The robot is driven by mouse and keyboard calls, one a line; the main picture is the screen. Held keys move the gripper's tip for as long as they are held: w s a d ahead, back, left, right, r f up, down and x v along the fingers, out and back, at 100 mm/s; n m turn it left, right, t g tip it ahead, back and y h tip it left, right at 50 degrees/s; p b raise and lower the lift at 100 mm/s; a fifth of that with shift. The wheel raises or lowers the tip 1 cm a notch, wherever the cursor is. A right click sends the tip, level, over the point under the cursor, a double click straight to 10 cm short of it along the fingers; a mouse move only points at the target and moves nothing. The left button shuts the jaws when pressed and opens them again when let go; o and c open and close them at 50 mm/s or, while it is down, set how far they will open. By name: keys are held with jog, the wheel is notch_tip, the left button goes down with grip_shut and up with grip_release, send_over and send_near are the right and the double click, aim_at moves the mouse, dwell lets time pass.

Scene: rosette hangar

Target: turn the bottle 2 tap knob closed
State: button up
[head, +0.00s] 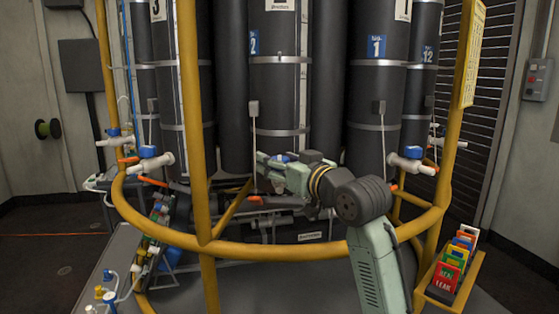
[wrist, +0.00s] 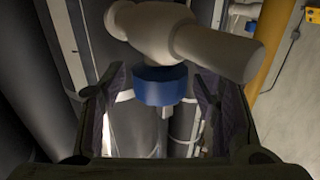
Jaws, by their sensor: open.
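Bottle 2 (head: 279,95) is a tall dark cylinder at the centre of the head view, with a blue "2" label. Its tap has a blue knob (wrist: 160,86) on a pale valve body (wrist: 150,32), seen close in the wrist view, with a pale spout angled to the right. In the head view only a bit of blue knob (head: 282,158) shows behind my gripper (head: 262,166). My gripper is open. In the wrist view its dark fingers (wrist: 160,92) stand on either side of the knob, with visible gaps on both sides. The knob's exact depth between them is unclear.
A yellow ring rail (head: 290,250) and yellow posts (head: 192,110) surround the bottles. Other blue-knobbed taps stand at left (head: 155,162) and right (head: 412,161). A yellow rack (head: 466,284) of coloured tags hangs at right. Dark pipework lies below my gripper.

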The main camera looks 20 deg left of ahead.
jog(key=c, duration=1.2)
jog(key=shift+m+t+h, duration=0.4)
jog(key=shift+t, duration=0.1)
jog(key=m+t+h, duration=0.1)
jog(key=h, duration=0.1)
jog(key=m+t+h+p, duration=0.1)
jog(key=m+t+h, duration=0.1)
jog(key=shift+s+a+m+t, duration=0.1)
jog(key=shift+a+m+t, duration=0.05)
jog(key=shift+m+t, duration=0.15)
jog(key=m+t+h, duration=0.1)
jog(key=m+h, duration=0.1)
jog(key=h, duration=0.1)
jog(key=m+t+h, duration=0.1)
jog(key=m+h, duration=0.1)
jog(key=h, duration=0.2)
jog(key=shift+m+p, duration=0.3)
jog(key=m+h, duration=0.2)
jog(key=h, duration=0.1)
jog(key=m+h, duration=0.2)
jog(key=h, duration=0.2)
jog(key=shift+m+g+h+p, duration=0.3)
jog(key=shift+m+g+h, duration=0.45)
jog(key=shift+m+h, duration=0.7)
jog(key=shift+m+g+h+p, duration=0.25)
jog(key=shift+m+g+h, duration=0.65)
jog(key=shift+h, duration=0.85)
jog(key=shift+d+m, duration=0.25)
